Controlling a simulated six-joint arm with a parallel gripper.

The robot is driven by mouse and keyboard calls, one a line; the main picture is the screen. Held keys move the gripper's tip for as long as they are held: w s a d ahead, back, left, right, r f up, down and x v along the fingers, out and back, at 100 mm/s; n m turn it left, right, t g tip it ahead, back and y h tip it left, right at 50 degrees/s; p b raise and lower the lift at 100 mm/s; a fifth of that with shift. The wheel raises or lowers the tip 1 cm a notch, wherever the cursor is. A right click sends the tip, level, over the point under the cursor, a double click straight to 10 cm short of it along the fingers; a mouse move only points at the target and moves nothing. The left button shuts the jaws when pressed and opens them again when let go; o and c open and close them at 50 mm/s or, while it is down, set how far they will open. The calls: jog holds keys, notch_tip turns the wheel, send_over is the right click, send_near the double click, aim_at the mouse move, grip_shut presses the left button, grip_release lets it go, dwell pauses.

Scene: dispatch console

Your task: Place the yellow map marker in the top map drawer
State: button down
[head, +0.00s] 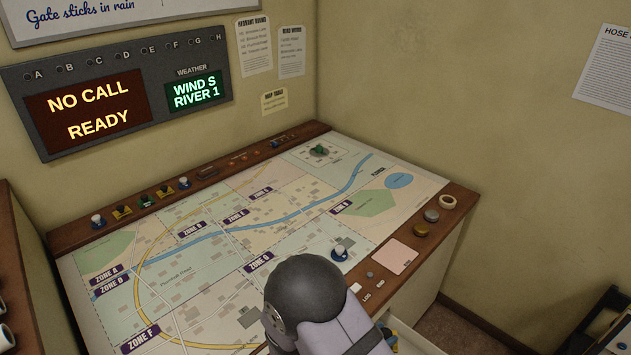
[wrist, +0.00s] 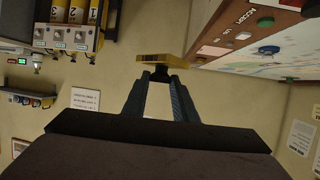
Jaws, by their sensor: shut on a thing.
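My gripper (wrist: 160,76) is shut on the yellow map marker (wrist: 162,60), which shows as a yellow block across the fingertips in the wrist view. In the head view my dark rounded arm joint and pale link hide the gripper. An open drawer (head: 424,346) with a pale inside shows at the bottom right, under the console's right side, partly cut off by the frame. A small yellow and dark thing (head: 389,338) shows at the drawer; I cannot tell whether it is the held marker or something lying inside.
The map table (head: 200,265) fills the middle of the head view. A white-topped piece on a blue base (head: 340,253) stands on it near my arm. Several small pieces line the back rim.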

jog(key=shift+r+p, duration=0.3)
jog(key=shift+r, duration=0.3)
notch_tip(320, 180, down, 5)
jog(key=b, duration=0.5)
jog(key=shift+f, duration=0.1)
